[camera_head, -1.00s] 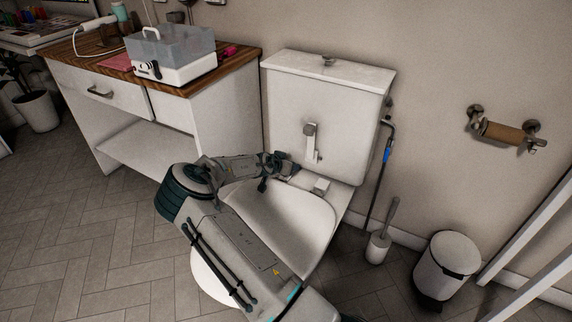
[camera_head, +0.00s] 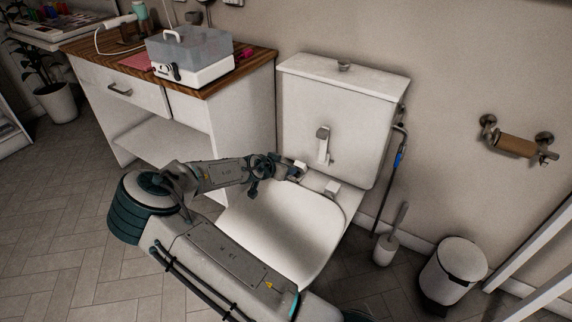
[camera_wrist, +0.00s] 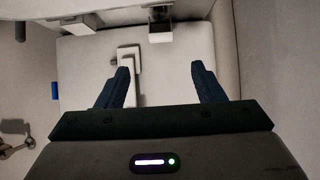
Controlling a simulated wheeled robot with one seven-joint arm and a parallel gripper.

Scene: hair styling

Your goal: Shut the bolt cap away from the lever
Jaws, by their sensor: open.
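The toilet's white tank (camera_head: 335,115) has an upright lever (camera_head: 324,146) on its front; the lever also shows in the wrist view (camera_wrist: 128,65). Two small white bolt caps sit behind the seat. The right cap (camera_head: 332,187) is clear of my gripper; the left cap (camera_head: 302,165) is partly hidden by it. In the wrist view, which looks turned around, one cap (camera_wrist: 160,25) stands ahead with a part hanging down, and the other (camera_wrist: 92,20) is further left. My gripper (camera_head: 294,174) is open and empty beside the left cap; its fingers (camera_wrist: 160,82) are apart.
The seat lid (camera_head: 285,235) lies below my arm. A wooden-topped cabinet (camera_head: 190,120) with a clear-lidded box (camera_head: 190,55) stands left. A brush (camera_head: 387,247), bin (camera_head: 455,270), hose (camera_head: 390,190) and paper holder (camera_head: 515,145) are at right.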

